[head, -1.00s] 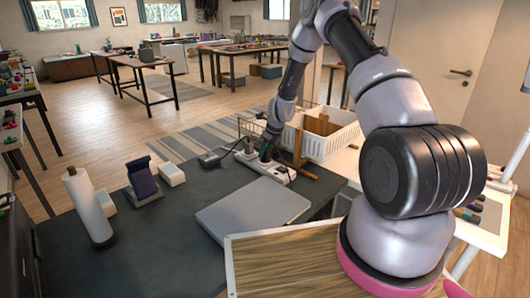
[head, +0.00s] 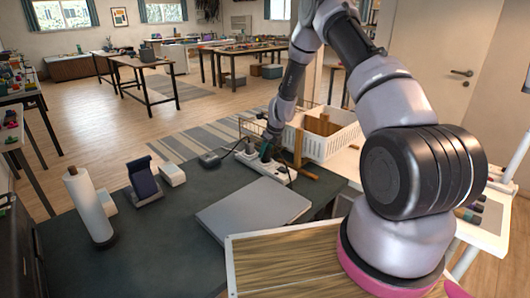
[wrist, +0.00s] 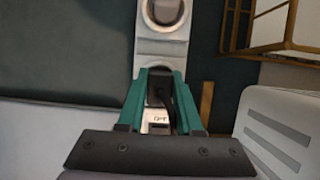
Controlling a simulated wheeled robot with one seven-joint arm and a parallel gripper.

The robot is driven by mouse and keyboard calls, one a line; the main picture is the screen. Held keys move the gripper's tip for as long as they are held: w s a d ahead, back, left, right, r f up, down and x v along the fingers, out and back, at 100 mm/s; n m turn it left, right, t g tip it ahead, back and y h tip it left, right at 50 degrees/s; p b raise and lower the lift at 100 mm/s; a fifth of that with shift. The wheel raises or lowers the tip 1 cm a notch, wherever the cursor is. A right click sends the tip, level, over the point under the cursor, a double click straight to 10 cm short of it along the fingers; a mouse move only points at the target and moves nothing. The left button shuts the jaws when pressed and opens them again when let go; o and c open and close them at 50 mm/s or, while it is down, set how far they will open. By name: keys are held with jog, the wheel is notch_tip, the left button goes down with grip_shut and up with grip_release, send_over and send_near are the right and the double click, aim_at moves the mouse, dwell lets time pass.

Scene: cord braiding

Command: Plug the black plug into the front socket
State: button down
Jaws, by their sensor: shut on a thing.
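The white power strip (head: 277,172) lies on the dark table below my gripper (head: 266,152). In the wrist view the strip (wrist: 150,48) runs up from between the fingers, and one round socket (wrist: 165,10) shows at the top edge. My gripper (wrist: 159,92) has green fingers and is shut on the black plug (wrist: 158,88), which has a dark cord beside it. The plug is over the strip, in line with it. Its prongs and the socket beneath it are hidden, so I cannot tell whether it is inserted. In the head view the plug is too small to make out.
A grey flat slab (head: 253,208) lies just in front of the strip. A white basket (head: 325,140) stands behind on the right. A white roll (head: 88,205) stands at the left. The table between is clear.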

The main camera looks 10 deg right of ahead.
jog(key=shift+f, duration=0.45)
jog(key=c, duration=0.5)
grip_release()
jog(key=s+d+r+n+t, duration=0.1)
jog(key=s+r+n, duration=0.35)
jog(key=r, duration=0.75)
jog(key=s+d+r+n, duration=0.1)
jog(key=s+r+n, duration=0.35)
jog(key=r, duration=0.75)
jog(key=s+d+r+n+t, duration=0.15)
jog(key=s+r, duration=0.45)
jog(key=r, duration=0.6)
jog(key=s+r+n, duration=0.3)
jog(key=s+n, duration=0.2)
jog(key=s, duration=0.3)
jog(key=s+d+r+n, duration=0.1)
jog(key=s+r+n, duration=0.3)
jog(key=s, duration=0.5)
jog(key=s+d+r+n, duration=0.1)
jog(key=s+r+n, duration=0.2)
jog(key=s+n, duration=0.2)
jog(key=s+t, duration=0.1)
jog(key=s, duration=0.2)
jog(key=shift+s+d+r+n+h, duration=0.25)
jog(key=shift+r+n+h, duration=0.05)
jog(key=shift+n, duration=0.05)
